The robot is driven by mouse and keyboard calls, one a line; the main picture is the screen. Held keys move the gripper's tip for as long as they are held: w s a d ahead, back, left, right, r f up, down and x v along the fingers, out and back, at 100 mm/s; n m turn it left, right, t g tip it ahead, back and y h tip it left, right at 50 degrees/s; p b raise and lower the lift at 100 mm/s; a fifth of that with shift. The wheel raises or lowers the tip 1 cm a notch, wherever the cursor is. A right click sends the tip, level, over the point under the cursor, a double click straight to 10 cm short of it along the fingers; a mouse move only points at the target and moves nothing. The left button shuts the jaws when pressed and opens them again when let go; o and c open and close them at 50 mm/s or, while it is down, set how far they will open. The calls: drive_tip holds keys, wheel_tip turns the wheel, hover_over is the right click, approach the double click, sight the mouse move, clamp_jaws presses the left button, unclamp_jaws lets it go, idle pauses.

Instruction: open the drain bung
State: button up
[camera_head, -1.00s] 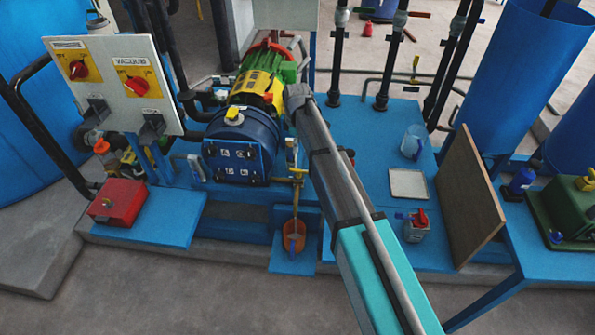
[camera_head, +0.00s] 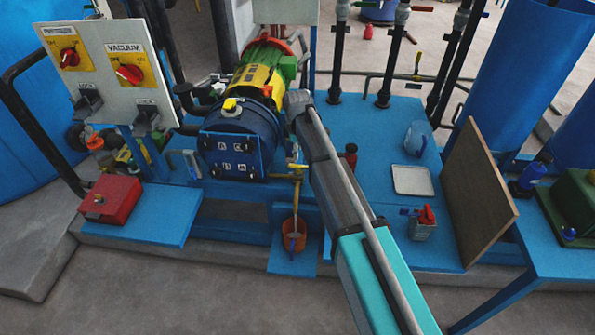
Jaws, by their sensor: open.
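The blue autoclave drum (camera_head: 238,142) lies on its side on the blue bench, its flat front plate facing me. A brass-coloured tap (camera_head: 297,170) sits low at its right, above an orange bucket (camera_head: 293,234). I cannot tell which part is the drain bung, or whether it is open. My teal and grey arm reaches from the bottom right up to the drum's right side, with its far joint near the drum's top right. My gripper is hidden behind my arm, so its distance from the tap does not show.
A control panel (camera_head: 110,70) with red knobs stands at left, above a red box (camera_head: 110,198). At right are a clear jug (camera_head: 417,138), a white tray (camera_head: 412,180), a small can (camera_head: 422,226) and an upright brown board (camera_head: 478,200). The floor in front is clear.

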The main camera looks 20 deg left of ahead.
sight(297, 166)
drive_tip(key=shift+f+b, duration=3.6)
drive_tip(key=shift+f, duration=0.3)
clamp_jaws()
